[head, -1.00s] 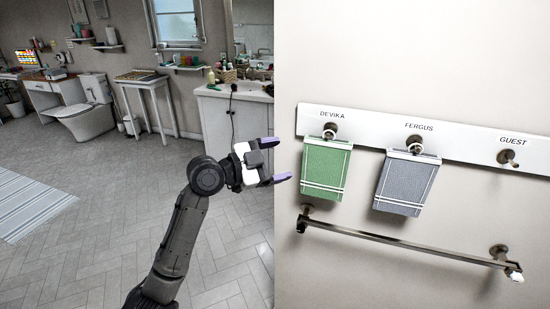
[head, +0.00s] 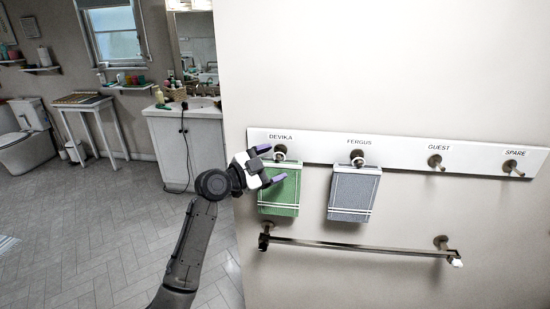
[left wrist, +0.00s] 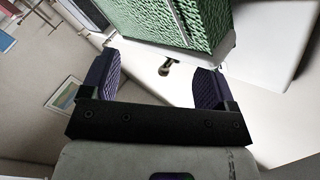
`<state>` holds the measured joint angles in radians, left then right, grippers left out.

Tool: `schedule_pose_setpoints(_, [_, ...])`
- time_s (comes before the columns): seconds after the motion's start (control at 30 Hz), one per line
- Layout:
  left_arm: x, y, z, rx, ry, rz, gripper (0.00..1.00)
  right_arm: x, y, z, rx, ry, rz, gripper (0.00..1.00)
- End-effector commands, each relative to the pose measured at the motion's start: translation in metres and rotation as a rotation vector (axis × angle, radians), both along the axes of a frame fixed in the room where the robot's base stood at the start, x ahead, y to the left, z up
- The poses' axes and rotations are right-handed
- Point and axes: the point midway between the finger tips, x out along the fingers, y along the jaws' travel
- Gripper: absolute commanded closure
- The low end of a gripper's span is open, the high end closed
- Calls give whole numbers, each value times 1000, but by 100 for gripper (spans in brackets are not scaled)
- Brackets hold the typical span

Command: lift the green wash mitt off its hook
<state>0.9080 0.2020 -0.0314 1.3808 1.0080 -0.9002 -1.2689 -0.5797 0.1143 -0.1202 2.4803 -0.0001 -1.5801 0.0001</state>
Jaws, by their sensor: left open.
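The green wash mitt (head: 281,192) hangs on the hook (head: 280,152) labelled DEVIKA, at the left end of a white wall board. It has white stripes near its lower edge. My left gripper (head: 273,164) is open and empty, and in the head view it overlaps the mitt's upper left part. In the left wrist view the green mitt (left wrist: 165,16) fills the top middle, beyond the fingertips of my left gripper (left wrist: 157,72). A metal peg shows between the fingers there. I see no contact with the mitt. My right gripper is not in view.
A grey mitt (head: 352,194) hangs to the right under FERGUS. The GUEST hook (head: 436,163) and SPARE hook (head: 513,168) are bare. A metal towel bar (head: 350,246) runs below the mitts. A vanity cabinet (head: 187,150) stands behind my left arm.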

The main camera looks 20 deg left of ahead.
Motion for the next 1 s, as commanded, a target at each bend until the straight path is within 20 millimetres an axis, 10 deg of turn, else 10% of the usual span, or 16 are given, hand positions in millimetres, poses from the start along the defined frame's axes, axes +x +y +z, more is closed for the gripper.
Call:
schedule_pose_setpoints(0.57, [11,-8,0,0,0,0,20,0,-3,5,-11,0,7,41])
schedule_pose_setpoints(1.0, [10,-8,0,1,1,0,62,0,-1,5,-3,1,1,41])
